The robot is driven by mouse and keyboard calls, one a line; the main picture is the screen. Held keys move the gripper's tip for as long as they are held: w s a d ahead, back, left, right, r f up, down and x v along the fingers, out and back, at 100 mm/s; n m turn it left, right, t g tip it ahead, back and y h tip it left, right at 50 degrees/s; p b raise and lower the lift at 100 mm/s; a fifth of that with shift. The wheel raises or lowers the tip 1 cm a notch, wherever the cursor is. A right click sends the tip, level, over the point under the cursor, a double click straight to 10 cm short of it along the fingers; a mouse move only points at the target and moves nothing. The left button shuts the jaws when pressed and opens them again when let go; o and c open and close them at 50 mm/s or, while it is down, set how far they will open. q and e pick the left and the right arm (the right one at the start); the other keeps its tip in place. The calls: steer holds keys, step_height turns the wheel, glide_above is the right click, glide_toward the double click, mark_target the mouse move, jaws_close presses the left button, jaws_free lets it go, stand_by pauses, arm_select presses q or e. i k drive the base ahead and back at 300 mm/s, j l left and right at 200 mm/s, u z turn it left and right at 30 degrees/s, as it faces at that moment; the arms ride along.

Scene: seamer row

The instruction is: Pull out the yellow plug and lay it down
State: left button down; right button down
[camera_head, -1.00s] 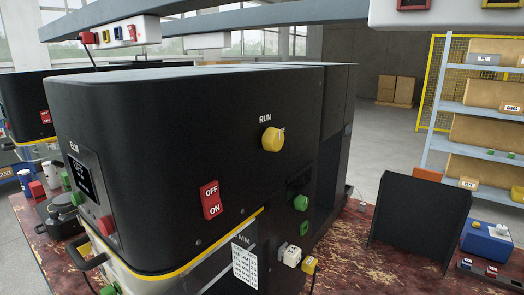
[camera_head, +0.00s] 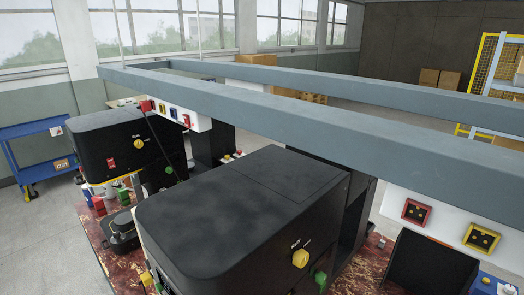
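I cannot make out a yellow plug for certain. A yellow-framed socket (camera_head: 481,238) with a dark face is on the white box under the grey overhead beam at the right. No plug is visible in it. A red-framed socket (camera_head: 416,212) is to its left on the same box. A second white box (camera_head: 192,122) at the back left carries a small yellow socket (camera_head: 162,109), a blue one and red ones. A black cable drops from the red plug (camera_head: 146,105) at its left end. Neither of my grippers is in view.
A black machine (camera_head: 230,205) with a yellow RUN knob (camera_head: 300,258) fills the lower middle. A similar machine (camera_head: 118,145) stands at the back left. Grey beams (camera_head: 330,125) cross above. A dark panel (camera_head: 432,262) stands at the lower right. A blue cart (camera_head: 40,145) is far left.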

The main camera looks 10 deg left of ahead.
mark_target(146, 277)
steer(key=u, duration=1.15)
steer(key=i+j+z, duration=0.55)
steer(key=i+j, duration=0.15)
steer(key=j, duration=0.3)
steer(key=i+j+z, duration=0.25)
steer(key=j, duration=0.35)
steer(key=i+j+z, duration=0.3)
steer(key=j, duration=0.35)
steer(key=j+z, duration=0.25)
steer(key=j, duration=0.4)
steer(key=i+j+z, duration=0.1)
steer(key=j+z, duration=0.2)
steer(key=j, duration=0.45)
steer(key=j+z, duration=0.25)
steer(key=j, duration=0.45)
